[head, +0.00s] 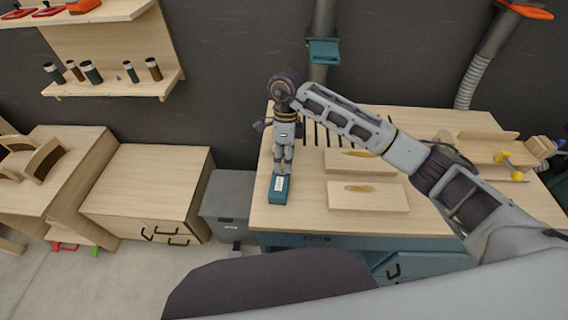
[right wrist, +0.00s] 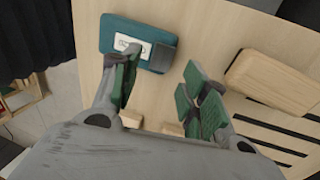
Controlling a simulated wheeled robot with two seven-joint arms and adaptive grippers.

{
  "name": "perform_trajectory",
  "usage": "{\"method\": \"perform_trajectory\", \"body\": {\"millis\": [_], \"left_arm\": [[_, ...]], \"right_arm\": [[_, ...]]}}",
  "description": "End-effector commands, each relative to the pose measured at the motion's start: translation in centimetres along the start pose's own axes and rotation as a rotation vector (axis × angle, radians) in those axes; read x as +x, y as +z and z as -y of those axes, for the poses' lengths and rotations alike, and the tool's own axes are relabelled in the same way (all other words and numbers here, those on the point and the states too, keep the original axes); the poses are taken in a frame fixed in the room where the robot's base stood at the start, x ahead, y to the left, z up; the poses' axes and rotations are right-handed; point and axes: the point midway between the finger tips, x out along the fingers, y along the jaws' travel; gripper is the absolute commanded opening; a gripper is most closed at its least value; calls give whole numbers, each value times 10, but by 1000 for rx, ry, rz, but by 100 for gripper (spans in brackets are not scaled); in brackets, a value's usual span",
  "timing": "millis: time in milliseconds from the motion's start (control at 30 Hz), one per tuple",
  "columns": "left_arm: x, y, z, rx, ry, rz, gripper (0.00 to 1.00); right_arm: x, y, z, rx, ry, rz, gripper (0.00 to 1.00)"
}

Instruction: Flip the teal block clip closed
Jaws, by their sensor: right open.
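The teal block (head: 278,190) lies on the left part of the wooden workbench top (head: 320,225), near its front left corner. In the right wrist view the teal block (right wrist: 120,32) has a pale label on top and a dark grey part (right wrist: 163,55) at its right end. Whether that part is the clip, and its angle, I cannot tell. My right gripper (head: 283,168) points down just behind the block. Its green-padded fingers (right wrist: 160,82) are spread, with nothing between them. The left finger tip overlaps the label in the wrist view; contact is unclear. My left gripper is not in view.
Dark slots (head: 320,132) and a wooden block (right wrist: 272,82) are near the gripper. A teal fitting (head: 323,51) sits on the wall pipe behind. Bare bench top lies right of the teal block.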

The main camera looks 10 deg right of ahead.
Motion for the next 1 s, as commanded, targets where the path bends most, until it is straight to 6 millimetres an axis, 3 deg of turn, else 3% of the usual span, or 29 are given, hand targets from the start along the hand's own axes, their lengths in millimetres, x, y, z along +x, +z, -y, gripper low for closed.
{"method": "perform_trajectory", "body": {"millis": [300,633,1000], "left_arm": [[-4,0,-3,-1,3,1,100],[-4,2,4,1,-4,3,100],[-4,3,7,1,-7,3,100]], "right_arm": [[23,0,0,0,0,0,45],[24,0,0,0,0,0,45],[24,0,0,0,0,0,0]]}}
